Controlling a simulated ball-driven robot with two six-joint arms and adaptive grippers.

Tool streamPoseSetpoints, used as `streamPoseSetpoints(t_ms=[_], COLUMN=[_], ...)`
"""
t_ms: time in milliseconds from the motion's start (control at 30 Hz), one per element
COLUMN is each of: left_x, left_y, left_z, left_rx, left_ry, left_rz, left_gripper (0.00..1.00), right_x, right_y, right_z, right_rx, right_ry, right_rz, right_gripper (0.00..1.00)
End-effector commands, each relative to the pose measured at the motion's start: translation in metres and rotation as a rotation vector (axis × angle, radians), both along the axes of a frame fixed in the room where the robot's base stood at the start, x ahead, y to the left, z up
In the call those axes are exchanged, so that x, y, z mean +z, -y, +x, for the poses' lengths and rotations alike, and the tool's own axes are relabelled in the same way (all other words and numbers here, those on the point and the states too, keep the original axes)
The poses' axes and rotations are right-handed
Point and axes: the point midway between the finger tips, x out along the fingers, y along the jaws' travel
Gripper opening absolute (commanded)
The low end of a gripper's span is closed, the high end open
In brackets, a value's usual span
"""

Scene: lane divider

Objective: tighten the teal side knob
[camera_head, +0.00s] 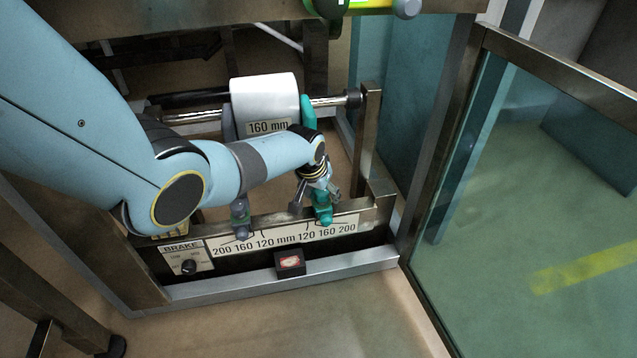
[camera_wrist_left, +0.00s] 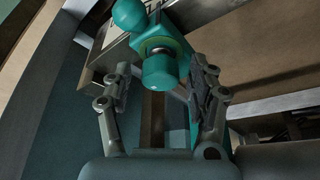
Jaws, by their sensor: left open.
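The teal side knob (camera_wrist_left: 159,71) shows in the left wrist view as a short cylinder on a teal block. A teal lane guide (camera_head: 309,112) stands at the right end of the white roll in the head view, partly hidden by my arm. Its teal foot (camera_head: 324,212) sits at the scale, near the right-hand 160 mark. My left gripper (camera_head: 318,190) is at this teal guide. In the left wrist view the left gripper (camera_wrist_left: 160,92) is open, with one finger on each side of the knob and visible gaps. My right gripper is out of view.
A white roll (camera_head: 265,97) marked 160 mm sits on a metal shaft. A grey guide (camera_head: 240,218) stands left on the scale (camera_head: 285,236). A glass door (camera_head: 540,210) stands right.

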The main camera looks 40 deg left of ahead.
Motion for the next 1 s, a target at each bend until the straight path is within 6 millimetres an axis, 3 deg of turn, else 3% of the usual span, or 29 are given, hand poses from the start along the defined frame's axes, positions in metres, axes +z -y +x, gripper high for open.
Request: streamPoseSetpoints(t_ms=[167,633,1000], left_x=[0.017,0.092,0.108], left_y=[0.000,0.006,0.008], left_z=[-0.007,-0.038,-0.044], left_rx=[-0.001,-0.001,0.000], left_ry=[0.002,0.001,-0.001], left_rz=[0.002,0.001,0.000], left_gripper=[0.59,0.59,0.59], right_x=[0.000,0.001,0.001], right_y=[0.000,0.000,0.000], right_z=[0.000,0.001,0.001], right_rx=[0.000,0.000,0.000], right_ry=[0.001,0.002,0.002], right_rz=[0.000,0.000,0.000], right_gripper=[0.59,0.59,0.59])
